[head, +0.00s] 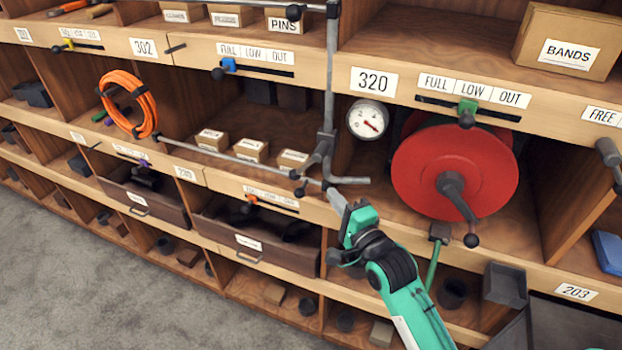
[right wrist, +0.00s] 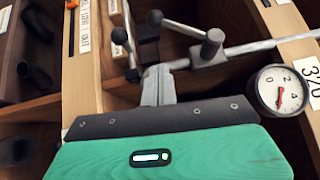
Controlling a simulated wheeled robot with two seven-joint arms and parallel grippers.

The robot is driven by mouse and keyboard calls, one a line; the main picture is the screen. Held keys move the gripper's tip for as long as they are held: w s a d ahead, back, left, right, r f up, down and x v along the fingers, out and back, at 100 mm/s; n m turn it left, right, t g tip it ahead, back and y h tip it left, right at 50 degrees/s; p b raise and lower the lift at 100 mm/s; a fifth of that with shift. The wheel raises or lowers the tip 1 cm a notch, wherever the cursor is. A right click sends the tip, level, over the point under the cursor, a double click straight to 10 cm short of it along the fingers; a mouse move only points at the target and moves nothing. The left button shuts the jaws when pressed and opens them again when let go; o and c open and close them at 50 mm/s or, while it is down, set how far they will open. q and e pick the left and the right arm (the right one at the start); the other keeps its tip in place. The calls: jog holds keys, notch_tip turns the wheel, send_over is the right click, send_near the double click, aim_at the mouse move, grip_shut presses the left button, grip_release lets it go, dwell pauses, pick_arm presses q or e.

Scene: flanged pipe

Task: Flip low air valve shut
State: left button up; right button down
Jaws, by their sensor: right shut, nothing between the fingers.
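A grey air pipe (head: 331,70) runs down the front of the shelves beside a round pressure gauge (head: 368,119). At its low end is a grey fitting (head: 325,148) with short arms and black knobs (head: 300,191), which I take as the low air valve. In the right wrist view the fitting (right wrist: 208,52) shows a thin lever and black ends. My right gripper (head: 336,197), green and dark grey, is shut and empty just below the fitting. Its closed fingertips (right wrist: 157,82) look very close to the fitting; contact cannot be told. My left gripper is out of view.
A red reel (head: 430,175) with a crank handle stands right of the gauge. A long grey rod (head: 225,155) crosses the shelf front at left. Small cartons (head: 250,150), an orange hose coil (head: 148,105) and slider labels fill the shelves. Open floor (head: 90,270) lies at lower left.

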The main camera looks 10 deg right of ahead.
aim_at(309, 161)
jog(key=w+a+p, duration=0.3)
jog(key=w+a, duration=0.1)
jog(key=w, duration=0.1)
jog(key=shift+a+r, duration=0.3)
